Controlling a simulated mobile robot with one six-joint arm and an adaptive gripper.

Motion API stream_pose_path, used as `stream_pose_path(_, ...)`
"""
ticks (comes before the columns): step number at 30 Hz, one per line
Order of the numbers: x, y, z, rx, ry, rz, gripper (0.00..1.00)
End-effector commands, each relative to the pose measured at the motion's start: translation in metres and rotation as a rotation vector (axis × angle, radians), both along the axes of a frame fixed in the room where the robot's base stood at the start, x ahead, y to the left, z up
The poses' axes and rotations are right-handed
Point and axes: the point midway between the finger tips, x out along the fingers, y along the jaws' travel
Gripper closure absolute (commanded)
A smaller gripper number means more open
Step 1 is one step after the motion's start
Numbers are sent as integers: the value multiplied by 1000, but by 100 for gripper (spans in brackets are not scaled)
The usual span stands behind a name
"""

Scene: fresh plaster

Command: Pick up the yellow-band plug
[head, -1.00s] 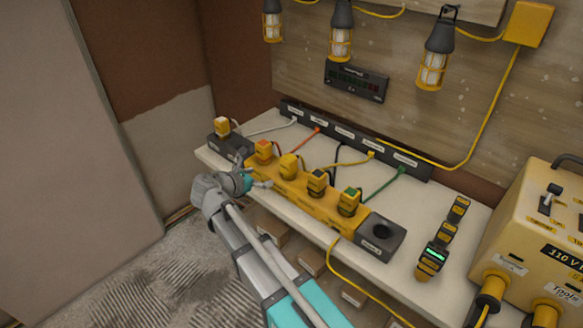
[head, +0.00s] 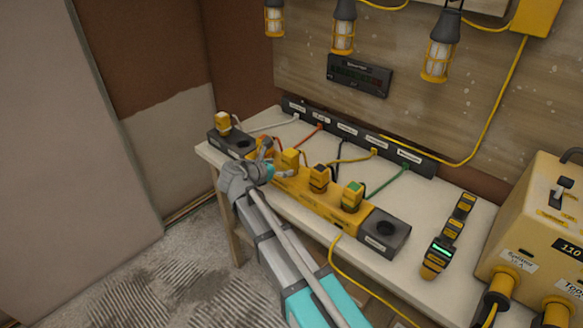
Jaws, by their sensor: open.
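The yellow-band plug (head: 290,160), which looks yellow all over, stands upright in the yellow socket strip (head: 328,211) on the bench. My gripper (head: 278,157) is open and empty, low over the strip at the plug's left. One finger points up behind, between this plug and the orange-band plug (head: 256,143); the other reaches along the plug's front. I cannot tell whether either finger touches it. The gripper partly hides the orange-band plug and the base of the yellow-band plug.
A dark-band plug (head: 319,177) and a green-band plug (head: 351,196) stand to the right. A white-topped plug (head: 223,123) sits in a grey socket block at left. Cables run to a black labelled rail (head: 290,105) behind. A handheld meter (head: 436,258) and yellow transformer (head: 530,220) are at right.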

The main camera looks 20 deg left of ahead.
Motion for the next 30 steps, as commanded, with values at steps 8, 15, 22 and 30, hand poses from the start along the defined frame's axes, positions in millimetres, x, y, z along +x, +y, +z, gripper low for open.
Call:
stream_pose_path(8, 2, -1, -1, 0, 0, -1, 0)
stream_pose_path(15, 7, -3, -3, -1, 0, -2, 0)
stream_pose_path(22, 29, -8, -12, 0, 0, -3, 0)
stream_pose_path(30, 49, -17, -20, 1, 1, -2, 0)
